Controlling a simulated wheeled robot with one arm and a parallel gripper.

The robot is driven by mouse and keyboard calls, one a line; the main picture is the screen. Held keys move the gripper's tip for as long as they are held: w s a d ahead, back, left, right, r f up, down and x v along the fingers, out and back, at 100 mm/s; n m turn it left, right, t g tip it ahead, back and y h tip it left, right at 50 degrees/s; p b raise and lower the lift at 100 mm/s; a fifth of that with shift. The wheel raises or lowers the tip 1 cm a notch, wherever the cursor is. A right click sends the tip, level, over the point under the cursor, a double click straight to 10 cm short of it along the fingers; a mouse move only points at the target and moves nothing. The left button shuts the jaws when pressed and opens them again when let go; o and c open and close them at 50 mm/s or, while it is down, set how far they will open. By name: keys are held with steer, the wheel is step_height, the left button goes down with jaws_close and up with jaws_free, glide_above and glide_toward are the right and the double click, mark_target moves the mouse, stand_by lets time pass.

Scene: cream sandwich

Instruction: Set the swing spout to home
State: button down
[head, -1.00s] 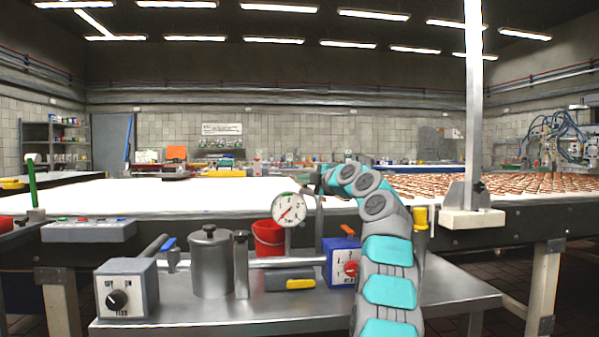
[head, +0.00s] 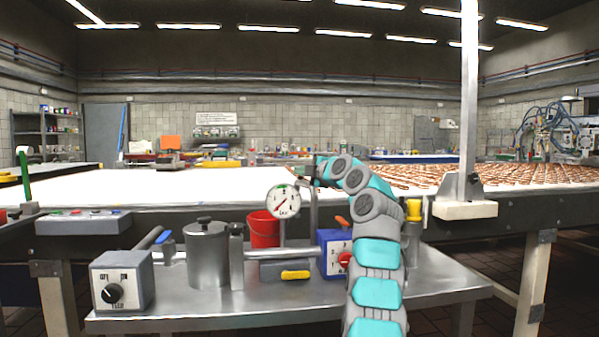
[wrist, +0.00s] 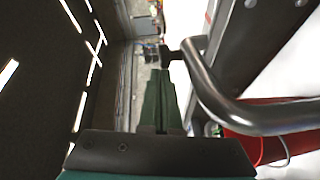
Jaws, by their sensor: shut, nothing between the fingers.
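The swing spout, a bent steel pipe (head: 314,212), stands on the steel bench between the round gauge and the blue box, partly hidden by my arm. In the wrist view the curved pipe (wrist: 222,103) runs close along the right of my fingers, its dark tip near the top middle. My gripper (head: 311,169) is at the height of the spout's top in the head view, and its fingers are small and dark there. In the wrist view its green fingers (wrist: 161,98) are together and empty, beside the pipe. Whether they touch it I cannot tell.
A round gauge (head: 283,202), a red bucket (head: 262,232), a steel pot (head: 207,255), a blue box (head: 333,262) with a red knob and a grey knob box (head: 122,281) crowd the bench. A white conveyor (head: 170,188) lies behind. A steel post (head: 469,110) rises at right.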

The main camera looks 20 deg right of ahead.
steer(key=shift+d+h+p, duration=0.15)
steer(key=shift+h+p, duration=0.15)
steer(key=shift+p, duration=0.15)
steer(key=shift+d+r+p, duration=0.1)
steer(key=shift+p, duration=0.25)
steer(key=shift+d+f+m+h, duration=0.2)
steer(key=shift+m+h, duration=0.1)
steer(key=shift+m, duration=0.1)
steer(key=shift+d+m+h+b, duration=0.2)
steer(key=shift+m+h+b, duration=0.15)
steer(key=shift+m+h, duration=0.05)
steer(key=s+a+r+b, duration=0.1)
steer(key=s+a+b, duration=0.2)
steer(key=s+b, duration=0.3)
steer(key=shift+s+a, duration=0.35)
steer(key=shift+s, duration=2.2)
